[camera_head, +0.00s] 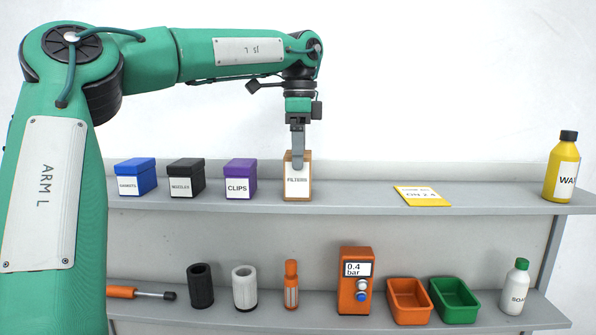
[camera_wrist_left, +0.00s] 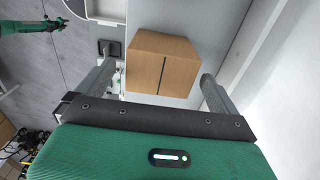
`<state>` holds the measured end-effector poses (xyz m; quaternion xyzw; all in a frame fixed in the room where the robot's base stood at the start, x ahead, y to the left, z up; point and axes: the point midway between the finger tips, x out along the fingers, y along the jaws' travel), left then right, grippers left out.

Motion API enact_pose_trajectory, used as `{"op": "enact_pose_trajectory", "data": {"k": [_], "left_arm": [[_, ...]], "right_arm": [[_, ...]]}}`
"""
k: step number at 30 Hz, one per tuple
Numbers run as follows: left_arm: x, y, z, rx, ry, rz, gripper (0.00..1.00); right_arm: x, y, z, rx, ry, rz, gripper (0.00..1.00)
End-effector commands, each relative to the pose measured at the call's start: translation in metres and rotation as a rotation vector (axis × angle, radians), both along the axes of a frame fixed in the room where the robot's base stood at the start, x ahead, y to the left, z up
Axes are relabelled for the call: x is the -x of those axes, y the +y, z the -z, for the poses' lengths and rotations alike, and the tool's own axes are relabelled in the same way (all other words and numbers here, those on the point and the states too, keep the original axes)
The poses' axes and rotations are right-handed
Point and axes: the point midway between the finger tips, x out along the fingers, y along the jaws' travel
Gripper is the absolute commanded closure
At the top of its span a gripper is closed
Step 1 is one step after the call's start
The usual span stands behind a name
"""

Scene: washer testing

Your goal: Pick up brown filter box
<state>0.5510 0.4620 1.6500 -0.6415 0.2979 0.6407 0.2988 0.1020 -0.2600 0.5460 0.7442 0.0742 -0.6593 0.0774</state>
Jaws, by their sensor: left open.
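The brown filter box (camera_head: 298,185), with a white label reading FILTERS, stands upright on the upper shelf. My left gripper (camera_head: 297,160) is above it, pointing down, with its fingers at the height of the box's top. In the left wrist view the box (camera_wrist_left: 162,65) shows between and beyond the two spread fingers of the left gripper (camera_wrist_left: 158,88). The left gripper is open, and I cannot tell whether a finger touches the box.
A purple CLIPS box (camera_head: 240,178), a black NOZZLES box (camera_head: 186,178) and a blue GASKETS box (camera_head: 135,177) stand to the left. A yellow card (camera_head: 422,196) and yellow bottle (camera_head: 563,168) are on the right. The lower shelf (camera_head: 330,325) holds several items.

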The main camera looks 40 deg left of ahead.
Motion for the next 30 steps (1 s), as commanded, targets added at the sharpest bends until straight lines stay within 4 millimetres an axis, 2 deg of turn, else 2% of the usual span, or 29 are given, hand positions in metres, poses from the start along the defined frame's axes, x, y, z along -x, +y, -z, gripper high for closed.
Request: {"op": "enact_pose_trajectory", "data": {"k": [1, 7, 12, 18, 20, 26, 30], "left_arm": [[0.002, 0.001, 0.002, 0.003, 0.002, 0.001, 0.02], [0.003, 0.001, 0.027, 0.001, 0.003, 0.002, 0.02], [0.003, 0.001, 0.038, -0.001, 0.001, 0.001, 0.02], [0.003, 0.001, 0.039, -0.001, 0.000, 0.001, 0.02], [0.003, 0.001, 0.039, -0.001, 0.000, 0.001, 0.12], [0.003, 0.001, 0.038, -0.001, 0.000, 0.001, 0.51], [0.003, 0.001, 0.038, -0.001, 0.000, 0.001, 0.53]], "right_arm": [[0.008, 0.000, -0.009, 0.000, 0.010, 0.000, 0.64], [0.034, -0.002, -0.022, 0.003, 0.043, 0.001, 0.64], [0.031, -0.002, -0.025, 0.003, 0.039, 0.001, 0.64], [0.017, -0.002, -0.024, 0.003, 0.022, 0.000, 0.64], [0.016, -0.003, -0.024, 0.003, 0.021, 0.000, 0.64], [0.017, -0.005, -0.024, 0.006, 0.021, 0.000, 0.64], [0.019, -0.005, -0.024, 0.006, 0.024, 0.000, 0.64]]}}
